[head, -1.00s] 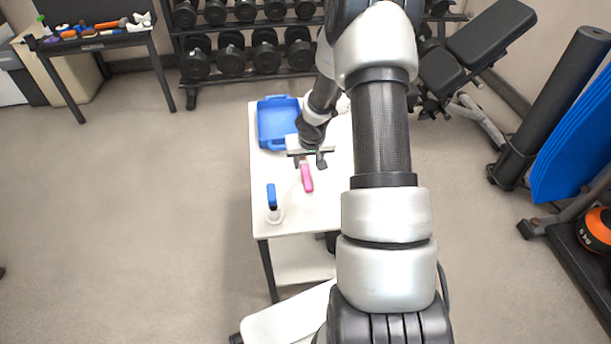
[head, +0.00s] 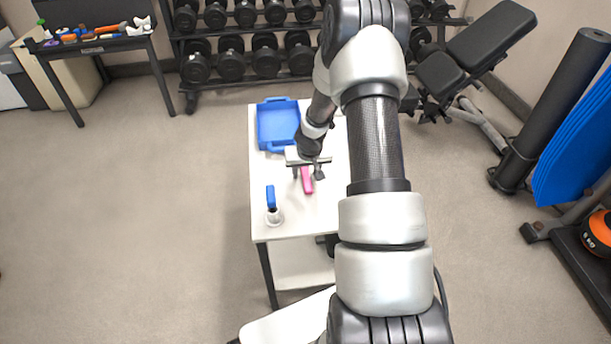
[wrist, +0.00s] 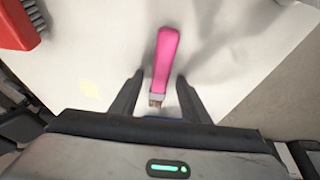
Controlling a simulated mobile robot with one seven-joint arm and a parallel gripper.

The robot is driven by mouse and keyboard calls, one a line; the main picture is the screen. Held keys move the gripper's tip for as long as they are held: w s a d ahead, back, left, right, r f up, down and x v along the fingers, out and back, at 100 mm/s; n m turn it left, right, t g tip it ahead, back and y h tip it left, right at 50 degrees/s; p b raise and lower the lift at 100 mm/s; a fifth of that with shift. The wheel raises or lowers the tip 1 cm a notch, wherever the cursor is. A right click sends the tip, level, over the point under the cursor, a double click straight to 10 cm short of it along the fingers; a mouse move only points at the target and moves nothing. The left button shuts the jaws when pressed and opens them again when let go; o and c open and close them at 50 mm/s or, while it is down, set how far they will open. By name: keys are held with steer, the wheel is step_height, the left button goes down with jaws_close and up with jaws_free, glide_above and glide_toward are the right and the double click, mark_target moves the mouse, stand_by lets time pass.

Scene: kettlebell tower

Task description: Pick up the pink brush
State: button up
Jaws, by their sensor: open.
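The pink brush (head: 307,183) lies on the white table (head: 318,222). My gripper (head: 308,173) is over the bristle end of the brush. In the wrist view my gripper (wrist: 160,82) is open, one finger on each side of the brush, with a gap on both sides. I cannot tell how far above the table the fingertips are.
A blue tray (head: 278,127) is at the table's back left. A red brush (wrist: 18,25) shows at the wrist view's upper left. A bench and dumbbell rack stand behind.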

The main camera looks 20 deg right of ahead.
mark_target(306, 174)
jaws_close()
step_height(306, 174, up, 10)
steer(key=p, duration=0.5)
